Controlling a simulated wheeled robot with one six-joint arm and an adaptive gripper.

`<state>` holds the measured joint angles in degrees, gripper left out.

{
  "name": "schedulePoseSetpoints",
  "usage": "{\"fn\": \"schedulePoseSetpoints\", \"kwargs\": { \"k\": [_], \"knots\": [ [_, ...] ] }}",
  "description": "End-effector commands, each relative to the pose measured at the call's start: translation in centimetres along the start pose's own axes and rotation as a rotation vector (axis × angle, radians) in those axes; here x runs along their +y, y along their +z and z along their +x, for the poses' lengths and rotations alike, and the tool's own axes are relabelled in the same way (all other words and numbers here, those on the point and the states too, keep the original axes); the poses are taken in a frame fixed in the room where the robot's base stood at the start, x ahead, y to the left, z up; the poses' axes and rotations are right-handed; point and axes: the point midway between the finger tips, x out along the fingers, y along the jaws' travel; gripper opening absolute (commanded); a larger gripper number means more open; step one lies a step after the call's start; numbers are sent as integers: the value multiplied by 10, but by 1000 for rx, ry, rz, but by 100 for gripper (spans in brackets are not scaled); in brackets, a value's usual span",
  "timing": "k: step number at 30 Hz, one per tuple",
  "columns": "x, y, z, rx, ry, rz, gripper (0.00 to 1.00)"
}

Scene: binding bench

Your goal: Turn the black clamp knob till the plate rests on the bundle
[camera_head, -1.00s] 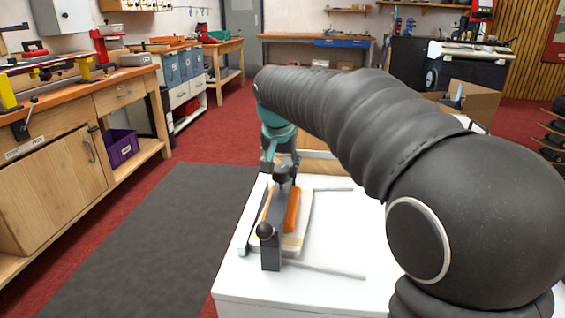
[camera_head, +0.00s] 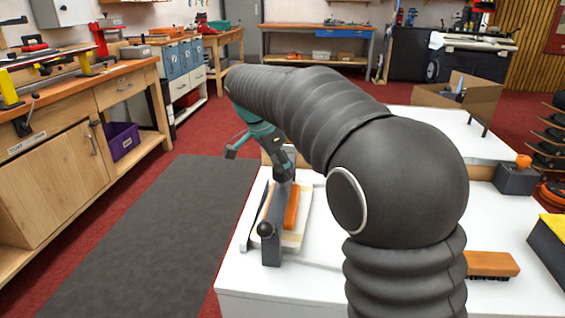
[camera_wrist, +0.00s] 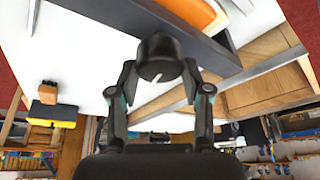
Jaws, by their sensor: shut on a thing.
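The clamp is a dark grey bar (camera_head: 281,205) over a white table, with a round black ball (camera_head: 265,229) at its near end. An orange block (camera_head: 291,210) lies along the bar on a pale, flat bundle (camera_head: 302,222). At the bar's far end my gripper (camera_head: 282,173) comes down tilted from the upper left. In the wrist view the black clamp knob (camera_wrist: 159,55), with a pale line on its face, sits between my two fingers, which are shut on its sides. The orange block (camera_wrist: 193,12) shows beyond the bar. I cannot tell whether the plate touches the bundle.
The white table (camera_head: 238,285) carries an orange-backed brush (camera_head: 492,264) and a yellow-topped dark block (camera_head: 550,245) at right. A grey holder with an orange knob (camera_head: 517,178) stands behind them. A workbench (camera_head: 60,165) lines the left. The dark mat (camera_head: 140,250) is clear.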

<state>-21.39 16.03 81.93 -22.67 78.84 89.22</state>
Motion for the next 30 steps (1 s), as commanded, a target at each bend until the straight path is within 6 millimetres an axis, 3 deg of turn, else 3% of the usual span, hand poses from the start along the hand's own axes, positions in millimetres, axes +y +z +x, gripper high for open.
{"fn": "schedulePoseSetpoints", "kwargs": {
  "k": [23,24,26,30],
  "knots": [
    [-2,-2,-5,5,22,91,13],
    [-2,-2,-5,5,22,91,58],
    [-2,-2,-4,5,23,91,73],
    [-1,-2,-2,4,28,91,74]
  ]
}}
